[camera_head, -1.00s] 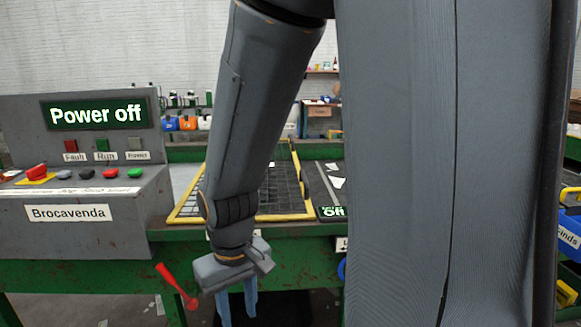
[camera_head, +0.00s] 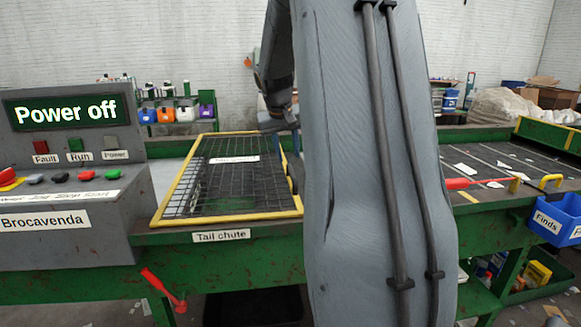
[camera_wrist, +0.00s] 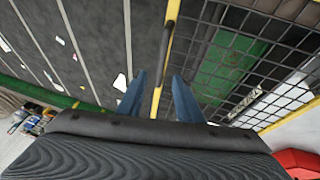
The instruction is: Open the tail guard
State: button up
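The tail guard (camera_head: 230,213) is a yellow-framed black wire mesh. It lies down flat over the tail chute, left of my arm in the head view. In the wrist view its yellow edge bar (camera_wrist: 156,104) runs up the middle, with a dark, yellow-ended handle (camera_wrist: 165,50) above it. My gripper (camera_wrist: 157,82) is open, its two blue fingers on either side of that bar. I cannot tell whether they touch it. In the head view my gripper (camera_head: 284,118) is by the guard's far right corner, partly hidden by my arm.
The control panel (camera_head: 62,180) at left reads "Power off". A red lever (camera_head: 160,285) hangs below the front rail. Right of my arm are the belt (camera_head: 500,160), another red lever (camera_head: 470,183) and a blue "Finds" bin (camera_head: 552,222).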

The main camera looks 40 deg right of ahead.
aim_at(291, 170)
jog(key=p+x, duration=0.1)
jog(key=x, duration=0.6)
jog(key=shift+s+a, duration=0.1)
grip_shut()
